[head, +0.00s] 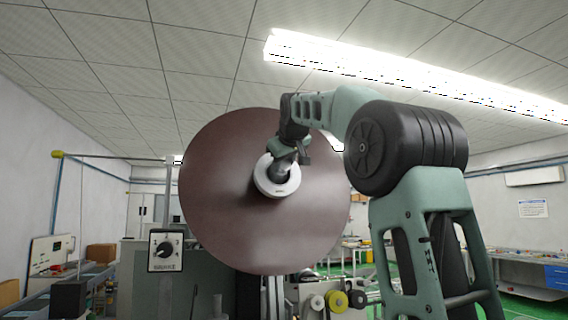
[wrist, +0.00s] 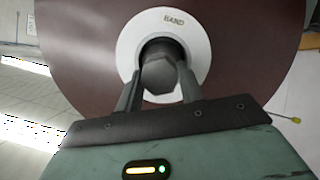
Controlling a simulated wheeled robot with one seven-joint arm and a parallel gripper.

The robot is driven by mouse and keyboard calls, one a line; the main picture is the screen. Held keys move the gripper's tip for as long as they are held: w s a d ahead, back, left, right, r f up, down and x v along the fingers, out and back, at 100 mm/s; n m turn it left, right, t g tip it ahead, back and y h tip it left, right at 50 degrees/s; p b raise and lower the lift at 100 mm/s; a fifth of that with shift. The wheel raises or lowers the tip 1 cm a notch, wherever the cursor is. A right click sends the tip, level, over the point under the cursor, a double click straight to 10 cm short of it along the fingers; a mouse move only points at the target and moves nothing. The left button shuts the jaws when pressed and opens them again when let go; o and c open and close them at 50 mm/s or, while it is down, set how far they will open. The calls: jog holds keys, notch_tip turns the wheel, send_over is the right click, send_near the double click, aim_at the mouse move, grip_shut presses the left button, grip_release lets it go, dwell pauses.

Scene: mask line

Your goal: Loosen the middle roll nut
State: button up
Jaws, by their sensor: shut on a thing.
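The roll is a large brown disc (head: 225,215) facing me in the head view, and it fills the upper wrist view (wrist: 85,50). A white ring (head: 279,190) with dark lettering sits at its centre; it also shows in the wrist view (wrist: 133,32). The dark hexagonal nut (wrist: 158,74) stands out from the middle of the ring. My gripper (wrist: 158,88) is shut on the nut, one finger on each side. In the head view my gripper (head: 283,168) reaches the ring's centre and hides the nut.
A control box with a black knob (head: 165,250) stands left of the disc. Small yellow and white rolls (head: 337,301) sit on the machine below. A bench with parts (head: 530,262) is at the right. The space above the disc is free.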

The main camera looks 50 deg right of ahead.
jog(key=shift+f, duration=0.25)
jog(key=o, duration=1)
jog(key=shift+r, duration=0.1)
jog(key=shift+r, duration=0.1)
jog(key=b+v, duration=0.3)
jog(key=v, duration=1.4)
jog(key=shift+s+a+r+b, duration=0.1)
jog(key=shift+a+b, duration=0.05)
jog(key=shift+b, duration=0.2)
